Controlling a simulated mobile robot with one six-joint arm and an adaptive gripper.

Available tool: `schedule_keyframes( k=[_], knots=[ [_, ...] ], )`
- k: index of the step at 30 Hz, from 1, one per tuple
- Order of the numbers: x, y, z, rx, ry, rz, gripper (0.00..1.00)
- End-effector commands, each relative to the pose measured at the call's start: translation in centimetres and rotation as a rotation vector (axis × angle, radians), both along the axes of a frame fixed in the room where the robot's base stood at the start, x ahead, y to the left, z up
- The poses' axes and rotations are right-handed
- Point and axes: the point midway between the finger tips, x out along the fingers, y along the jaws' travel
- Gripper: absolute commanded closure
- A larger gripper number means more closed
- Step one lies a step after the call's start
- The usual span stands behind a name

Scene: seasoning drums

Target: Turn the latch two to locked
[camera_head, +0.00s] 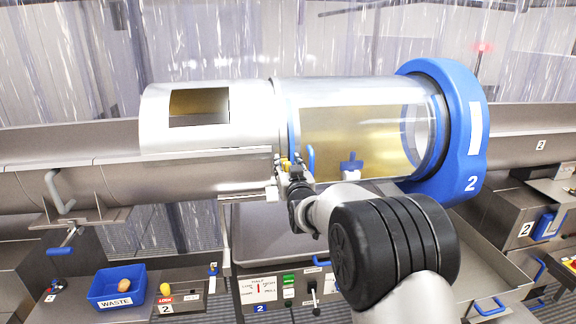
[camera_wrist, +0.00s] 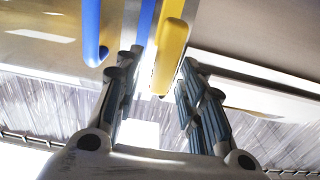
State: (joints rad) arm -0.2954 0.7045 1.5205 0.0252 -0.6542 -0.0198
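The drum marked 2 (camera_head: 340,95) lies on its side, with a clear cover and a blue end ring (camera_head: 478,95). A small yellow lever (camera_head: 286,163) at the drum's seam looks like latch two; its lock state cannot be read. In the wrist view the yellow lever (camera_wrist: 172,55) hangs between and just beyond my fingertips. My gripper (camera_head: 288,176) is at the seam, also seen in the wrist view (camera_wrist: 161,68). Its fingers are apart, one on each side of the lever's end. Contact cannot be told.
A blue handle (camera_head: 311,158) is close right of my gripper, also left of the fingers in the wrist view (camera_wrist: 92,35). A blue knob (camera_head: 351,163) is on the cover. Below are a control panel (camera_head: 262,290) and a blue WASTE bin (camera_head: 119,288).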

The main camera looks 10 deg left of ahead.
Motion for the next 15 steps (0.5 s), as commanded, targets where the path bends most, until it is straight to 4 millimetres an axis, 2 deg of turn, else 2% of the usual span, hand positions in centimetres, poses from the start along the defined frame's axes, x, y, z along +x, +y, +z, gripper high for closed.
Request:
schedule_keyframes(
  k=[7, 15],
  knots=[
    [0.05, 0.01, 0.01, 0.000, 0.000, 0.000, 0.63],
    [0.03, 0.01, 0.01, 0.000, 0.000, 0.000, 0.81]
  ],
)
